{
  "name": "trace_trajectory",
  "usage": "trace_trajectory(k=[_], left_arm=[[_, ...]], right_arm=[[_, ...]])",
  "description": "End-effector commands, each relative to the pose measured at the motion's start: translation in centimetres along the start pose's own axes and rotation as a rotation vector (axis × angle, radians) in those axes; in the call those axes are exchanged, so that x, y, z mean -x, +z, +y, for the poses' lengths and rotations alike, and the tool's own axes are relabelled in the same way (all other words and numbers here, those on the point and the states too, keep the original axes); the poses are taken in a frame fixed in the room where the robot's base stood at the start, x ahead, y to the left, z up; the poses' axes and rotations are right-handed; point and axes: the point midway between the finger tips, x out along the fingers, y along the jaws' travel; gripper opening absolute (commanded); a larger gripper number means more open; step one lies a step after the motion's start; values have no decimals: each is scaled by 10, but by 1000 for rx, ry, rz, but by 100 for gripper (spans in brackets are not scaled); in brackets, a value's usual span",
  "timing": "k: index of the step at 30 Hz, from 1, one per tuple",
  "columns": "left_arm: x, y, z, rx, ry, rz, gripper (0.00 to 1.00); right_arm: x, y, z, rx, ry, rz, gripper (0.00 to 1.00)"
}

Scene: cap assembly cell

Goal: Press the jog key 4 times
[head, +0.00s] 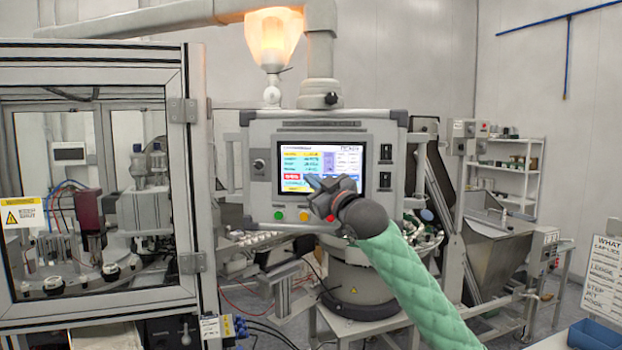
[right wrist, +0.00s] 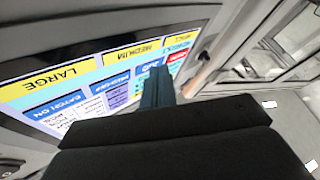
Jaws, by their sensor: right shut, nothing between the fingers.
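The touch screen (head: 300,160) is lit on the grey control panel, with coloured fields and keys. In the right wrist view the screen (right wrist: 60,100) shows close up and turned. A small blue key (right wrist: 149,64), whose lettering looks like JOG, lies right at the fingertips and is partly covered by them. My right gripper (head: 318,188) is in front of the lower middle of the screen. Its fingers (right wrist: 157,82) are shut with nothing between them. I cannot tell whether the tips touch the glass. My left gripper is not in view.
Green (head: 279,215), yellow (head: 304,215) and red buttons sit below the screen. A lamp (head: 273,38) glows above the panel. A framed machine enclosure (head: 190,130) stands left; a feeder bowl (head: 360,290) stands below the panel.

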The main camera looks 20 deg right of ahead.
Motion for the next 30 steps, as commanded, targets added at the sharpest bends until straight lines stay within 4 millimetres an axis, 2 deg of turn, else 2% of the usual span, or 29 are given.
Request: trace_trajectory(k=[8,23,30], left_arm=[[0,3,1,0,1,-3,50],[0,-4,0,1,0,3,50],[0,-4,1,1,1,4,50]], right_arm=[[4,-3,-3,0,0,1,0],[10,-7,-7,0,0,0,0],[21,-15,-16,0,-1,1,0]])
